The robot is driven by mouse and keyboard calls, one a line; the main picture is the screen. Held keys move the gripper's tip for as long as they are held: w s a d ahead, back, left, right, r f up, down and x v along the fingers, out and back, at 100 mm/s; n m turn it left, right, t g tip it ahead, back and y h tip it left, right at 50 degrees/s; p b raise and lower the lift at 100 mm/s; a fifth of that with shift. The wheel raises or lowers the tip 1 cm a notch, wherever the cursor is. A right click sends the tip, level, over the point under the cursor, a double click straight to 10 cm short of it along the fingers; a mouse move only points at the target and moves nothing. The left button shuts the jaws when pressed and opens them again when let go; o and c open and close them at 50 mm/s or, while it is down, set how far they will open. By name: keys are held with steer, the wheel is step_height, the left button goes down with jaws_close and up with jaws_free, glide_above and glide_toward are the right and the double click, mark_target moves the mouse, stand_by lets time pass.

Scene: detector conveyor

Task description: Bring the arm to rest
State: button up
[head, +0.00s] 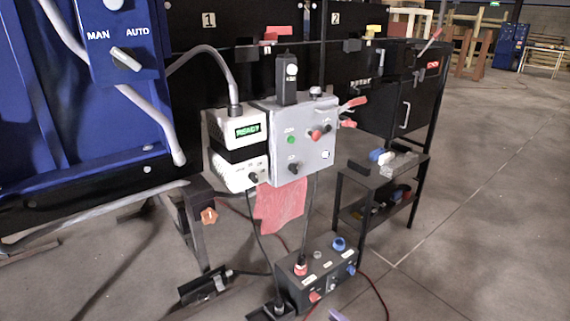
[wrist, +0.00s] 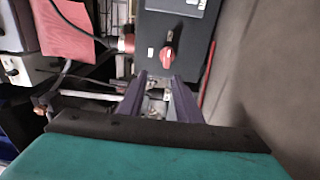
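My gripper (wrist: 158,80) shows in the wrist view, with two dark purple fingers pointing up the picture. The fingers stand apart with a gap between them, and nothing is clearly held in it. A metallic part and some floor clutter show through the gap, too small to identify. Just beyond the fingertips is a dark box (wrist: 180,28) with a red knob (wrist: 167,52). In the head view only a small purplish tip shows at the bottom edge, perhaps a finger; the rest of the arm is out of that view.
In the head view a dark control box (head: 318,270) stands on the floor with cables around it. A grey panel (head: 305,155) and a white READY unit (head: 230,165) hang above. A small shelf (head: 385,175) stands right. The floor (head: 480,230) farther right is clear.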

steer(key=s+a+r+n+g+y+p, duration=0.2)
steer(key=s+a+r+n+g+p, duration=0.15)
steer(key=a+r, duration=0.35)
steer(key=s+a+r+n+g+y+p, duration=0.1)
steer(key=s+a+r+n+g+p, duration=0.2)
steer(key=a+r, duration=0.45)
steer(key=s+a+r+n+g+h+p, duration=0.1)
steer(key=s+a+r+n+g+p, duration=0.15)
steer(key=s+a+n, duration=0.4)
steer(key=s+a+r+n+g+p, duration=0.2)
steer(key=s+a+n+g+p, duration=0.15)
steer(key=s, duration=0.55)
steer(key=s+d+r+n+g+h+p, duration=0.2)
steer(key=s+n+g+h, duration=0.1)
steer(key=s+n, duration=0.35)
steer(key=s+d+r+n+g+h+p, duration=0.2)
steer(key=s+n+g+h, duration=0.1)
steer(key=s+n, duration=0.3)
steer(key=s+d+r+n+h, duration=0.1)
steer(key=s+d+n+h, duration=0.2)
steer(key=s+d+n, duration=0.2)
steer(key=s+d+r+n+g+h, duration=0.1)
steer(key=s+d+n+h, duration=0.3)
steer(key=d+n, duration=0.5)
steer(key=shift+s+r+n+p, duration=0.2)
steer(key=shift+s+n+p, duration=0.3)
steer(key=shift+n, duration=1.2)
